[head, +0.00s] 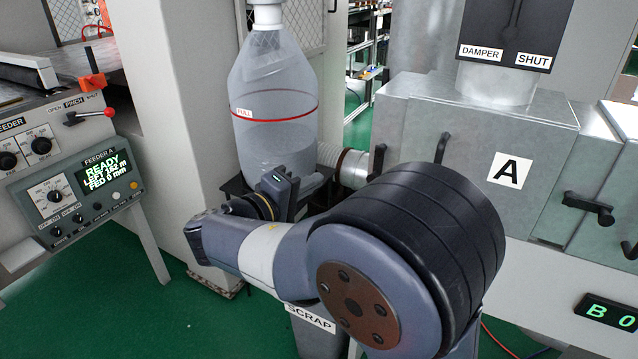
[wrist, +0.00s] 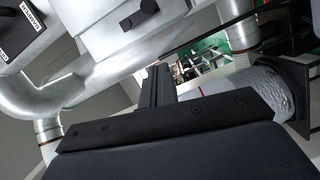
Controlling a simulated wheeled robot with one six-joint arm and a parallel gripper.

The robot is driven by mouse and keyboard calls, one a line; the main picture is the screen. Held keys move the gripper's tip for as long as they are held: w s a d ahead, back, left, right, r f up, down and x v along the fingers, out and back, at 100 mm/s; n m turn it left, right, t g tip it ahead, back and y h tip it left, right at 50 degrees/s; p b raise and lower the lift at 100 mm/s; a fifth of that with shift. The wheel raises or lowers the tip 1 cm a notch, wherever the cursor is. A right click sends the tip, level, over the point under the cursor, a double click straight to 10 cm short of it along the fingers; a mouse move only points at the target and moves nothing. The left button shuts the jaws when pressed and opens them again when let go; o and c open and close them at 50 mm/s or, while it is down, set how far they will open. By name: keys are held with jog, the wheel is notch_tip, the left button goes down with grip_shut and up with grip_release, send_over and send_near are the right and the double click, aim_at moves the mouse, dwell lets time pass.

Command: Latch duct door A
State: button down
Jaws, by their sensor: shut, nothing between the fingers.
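Duct box A (head: 540,142) is a grey metal box at the right of the head view, with a white "A" label (head: 510,170) on its front. A dark upright handle (head: 442,148) stands at the front's left, and a dark latch-like handle (head: 588,204) is to the right of the label. I cannot tell whether the door is fully closed. In the wrist view, a metal box (wrist: 110,30) with a black handle (wrist: 139,14) lies beyond my fingers. My gripper (wrist: 155,85) is shut and empty, apart from that handle.
A clear bag (head: 275,120) with a red line hangs left of the duct. A ribbed hose (head: 345,165) joins the box's left. The feeder panel (head: 82,188) stands at left, and a "B 0" display (head: 608,312) at lower right. Green floor is open at lower left.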

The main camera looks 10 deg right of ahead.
aim_at(377, 164)
jog(key=w+d+f, duration=0.1)
jog(key=w+d, duration=0.1)
jog(key=d, duration=0.7)
jog(key=shift+w+p, duration=0.3)
jog(key=shift+p, duration=0.1)
jog(key=shift+s+d+f+n+b, duration=0.15)
jog(key=shift+d+f+n+b, duration=0.2)
jog(key=shift+n, duration=0.35)
jog(key=s+d+r+n+t, duration=0.2)
jog(key=s+d+n+t, duration=0.2)
jog(key=n, duration=1.3)
jog(key=shift+d+t+p, duration=0.3)
jog(key=shift+d+t, duration=0.1)
jog(key=shift+d, duration=0.2)
